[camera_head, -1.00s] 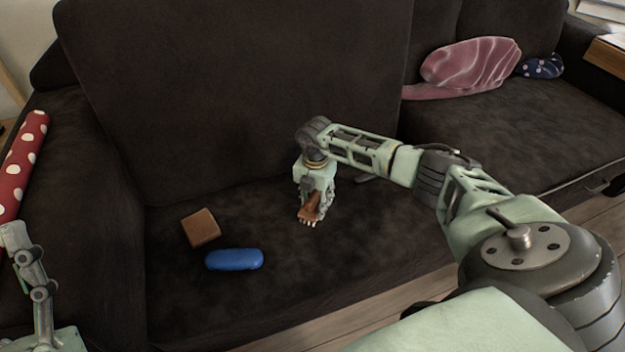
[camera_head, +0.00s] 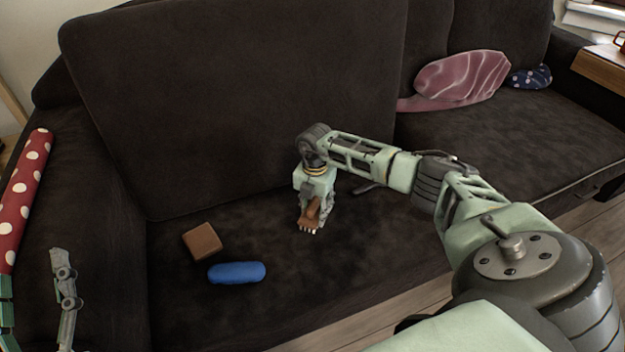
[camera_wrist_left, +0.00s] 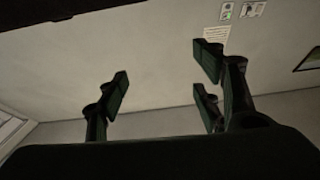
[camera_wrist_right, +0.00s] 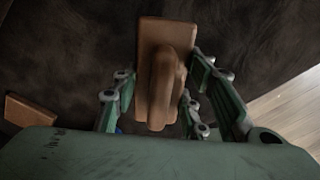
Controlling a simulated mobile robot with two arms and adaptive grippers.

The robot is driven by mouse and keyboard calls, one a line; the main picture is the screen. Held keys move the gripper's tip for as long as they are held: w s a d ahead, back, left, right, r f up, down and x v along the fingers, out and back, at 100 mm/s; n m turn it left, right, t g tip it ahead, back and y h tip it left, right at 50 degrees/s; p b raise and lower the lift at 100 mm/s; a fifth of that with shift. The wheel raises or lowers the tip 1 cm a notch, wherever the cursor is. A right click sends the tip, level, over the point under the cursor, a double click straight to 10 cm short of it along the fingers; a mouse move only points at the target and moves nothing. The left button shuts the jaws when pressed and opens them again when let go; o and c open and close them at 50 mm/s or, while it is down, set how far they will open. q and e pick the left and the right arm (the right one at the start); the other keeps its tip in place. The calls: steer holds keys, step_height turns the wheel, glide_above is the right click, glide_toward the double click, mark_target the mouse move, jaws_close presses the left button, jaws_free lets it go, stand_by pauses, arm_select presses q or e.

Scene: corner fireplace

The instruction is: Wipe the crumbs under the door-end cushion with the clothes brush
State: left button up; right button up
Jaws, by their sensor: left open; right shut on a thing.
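The clothes brush, brown with pale bristles (camera_head: 312,212), is held bristles-down at the seat of the dark sofa. My right gripper (camera_head: 314,204) is shut on it; its brown back also shows between the fingers in the right wrist view (camera_wrist_right: 164,70). I cannot tell whether the bristles touch the fabric. A big dark cushion (camera_head: 230,100) leans at the back of this seat section. I cannot make out crumbs on the dark seat. My left gripper (camera_head: 62,285) is open and empty by the left armrest; its spread fingers show in the left wrist view (camera_wrist_left: 162,82).
A brown block (camera_head: 203,241) and a blue rounded object (camera_head: 237,272) lie on the seat left of the brush. A red polka-dot roll (camera_head: 22,200) lies along the left armrest. A pink cushion (camera_head: 460,78) and a navy dotted item (camera_head: 530,76) are at the right.

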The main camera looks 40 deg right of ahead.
arm_select(q)
steer(key=shift+w+a+f+g+y+p, duration=0.2)
steer(key=shift+f+g, duration=0.25)
steer(key=shift+f, duration=0.4)
steer(key=shift+w+a+f+g+y+p, duration=0.25)
steer(key=shift+f+g, duration=0.25)
steer(key=shift+f, duration=0.3)
steer(key=shift+w+a+f+g+y+p, duration=0.15)
steer(key=shift+w+a+f+g, duration=0.25)
steer(key=shift+f, duration=0.45)
steer(key=shift+s+d, duration=0.15)
